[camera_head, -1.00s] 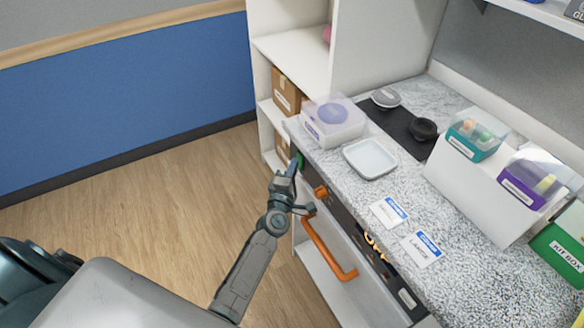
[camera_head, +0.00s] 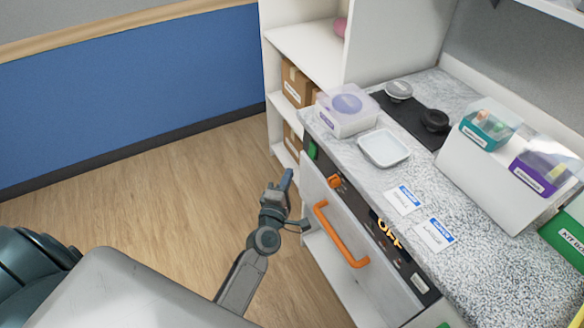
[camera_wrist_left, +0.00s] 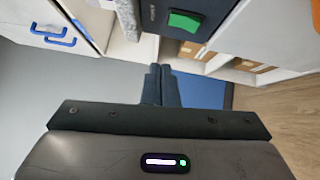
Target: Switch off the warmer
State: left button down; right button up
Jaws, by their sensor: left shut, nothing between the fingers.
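The warmer is a drawer unit under the counter, with a dark control panel (camera_head: 357,205) above an orange handle (camera_head: 340,235). A green rocker switch (camera_head: 312,150) sits at the panel's far end; the left wrist view shows it large (camera_wrist_left: 185,21), above the fingertips. An orange knob (camera_head: 334,181) is near it. The panel's lit orange display (camera_head: 390,233) appears to read OFF. My left gripper (camera_head: 286,180) is shut and empty, apart from the panel, in front of the drawer. Its closed fingers show in the left wrist view (camera_wrist_left: 160,84). My right gripper is not in view.
The speckled counter (camera_head: 470,254) holds a clear-lidded box (camera_head: 346,112), a white tray (camera_head: 384,149), two label cards and a white stand with bins. Shelves with cardboard boxes (camera_head: 297,84) stand beyond the warmer. Open wooden floor (camera_head: 150,210) lies left of my arm.

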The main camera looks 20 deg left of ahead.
pick_arm(q)
jog(key=s+f+m+g+h, duration=0.1)
jog(key=s+f+m+g, duration=0.45)
jog(key=f, duration=1.15)
jog(key=s+f+m+g+h, duration=0.25)
jog(key=s+f+m, duration=0.5)
jog(key=f, duration=0.95)
jog(key=s+a+f+m+g, duration=0.2)
jog(key=s+f, duration=0.4)
jog(key=s, duration=0.5)
jog(key=s+a+f+m+g+y, duration=0.1)
jog(key=s+a+f+m+g, duration=0.1)
jog(key=s+f, duration=0.4)
jog(key=s+a+f+m+g+y, duration=0.1)
jog(key=s+f+g, duration=0.4)
jog(key=s, duration=1.2)
jog(key=a+f+m, duration=0.1)
jog(key=m, duration=0.1)
jog(key=shift+a+f+m+g, duration=0.3)
jog(key=shift+a+f+m, duration=0.05)
jog(key=shift+f+m, duration=0.05)
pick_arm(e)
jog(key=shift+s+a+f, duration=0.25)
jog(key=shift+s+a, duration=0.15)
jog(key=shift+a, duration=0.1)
